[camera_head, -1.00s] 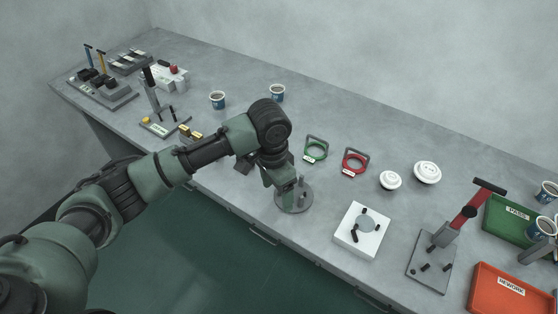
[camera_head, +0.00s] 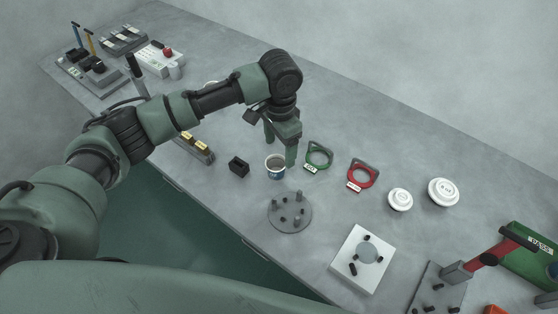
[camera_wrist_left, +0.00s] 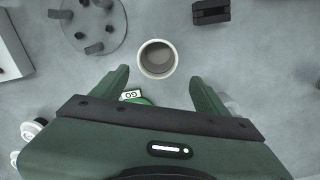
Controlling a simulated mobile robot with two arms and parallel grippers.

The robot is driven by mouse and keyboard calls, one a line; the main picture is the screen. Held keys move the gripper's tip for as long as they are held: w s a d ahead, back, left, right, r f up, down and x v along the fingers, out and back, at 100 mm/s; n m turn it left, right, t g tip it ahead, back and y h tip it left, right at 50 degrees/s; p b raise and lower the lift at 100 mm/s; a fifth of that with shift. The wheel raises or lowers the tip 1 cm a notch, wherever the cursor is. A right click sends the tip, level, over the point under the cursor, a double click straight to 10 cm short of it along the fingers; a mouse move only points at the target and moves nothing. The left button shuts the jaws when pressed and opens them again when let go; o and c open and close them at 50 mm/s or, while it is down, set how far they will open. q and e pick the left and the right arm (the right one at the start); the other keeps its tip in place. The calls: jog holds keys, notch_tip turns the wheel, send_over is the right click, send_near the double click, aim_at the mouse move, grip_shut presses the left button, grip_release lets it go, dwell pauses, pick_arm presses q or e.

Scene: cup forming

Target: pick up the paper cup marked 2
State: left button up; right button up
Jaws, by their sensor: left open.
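A paper cup (camera_head: 275,172) with a white rim and blue side stands upright on the grey table. No number on it is legible. My left gripper (camera_head: 281,146) is open and points down just behind and above this cup in the head view. In the left wrist view the cup (camera_wrist_left: 158,59) shows its open top ahead of the gap between the spread fingertips (camera_wrist_left: 159,78), apart from both. A pale rim (camera_head: 210,84) shows partly behind my left arm; I cannot tell what it belongs to. My right gripper is not in view.
A black block (camera_head: 238,166) stands left of the cup. A round pegged plate (camera_head: 289,213) is in front. A green ring gauge (camera_head: 319,157), a red one (camera_head: 361,175) and white lids (camera_head: 443,192) lie to the right. A white fixture (camera_head: 362,258) is near the front edge.

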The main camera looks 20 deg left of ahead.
aim_at(276, 166)
pick_arm(q)
jog(key=f, duration=0.1)
jog(key=s, duration=0.1)
jog(key=f+p, duration=0.1)
jog(key=shift+s+a+f, duration=0.25)
jog(key=shift+s+f, duration=0.05)
jog(key=shift+s, duration=0.05)
notch_tip(276, 166, down, 4)
jog(key=shift+a+r, duration=0.1)
jog(key=shift+r, duration=0.15)
jog(key=shift+f, duration=0.15)
jog(key=c, duration=1.4)
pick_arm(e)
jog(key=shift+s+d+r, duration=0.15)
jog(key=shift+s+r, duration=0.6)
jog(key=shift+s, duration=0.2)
